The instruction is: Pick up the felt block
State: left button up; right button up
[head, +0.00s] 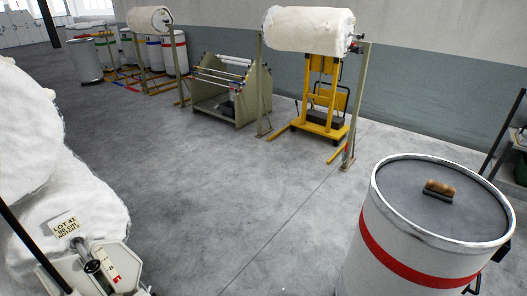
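A small block with a rounded brown top and a dark lower layer, which looks like the felt block (439,190), lies on the grey lid of a white drum (395,254) at the lower right. It sits near the middle of the lid, and nothing touches or covers it from above. I cannot make out its material. Neither of my grippers shows in the head view.
White rolls (75,206) with a lot label fill the left edge. A yellow lifter (321,97) stands near a raised white roll (309,29). A green-grey rack (229,92) and several drums stand farther back. The grey floor between is clear.

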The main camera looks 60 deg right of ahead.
aim_at(433, 189)
jog(key=z, duration=4.85)
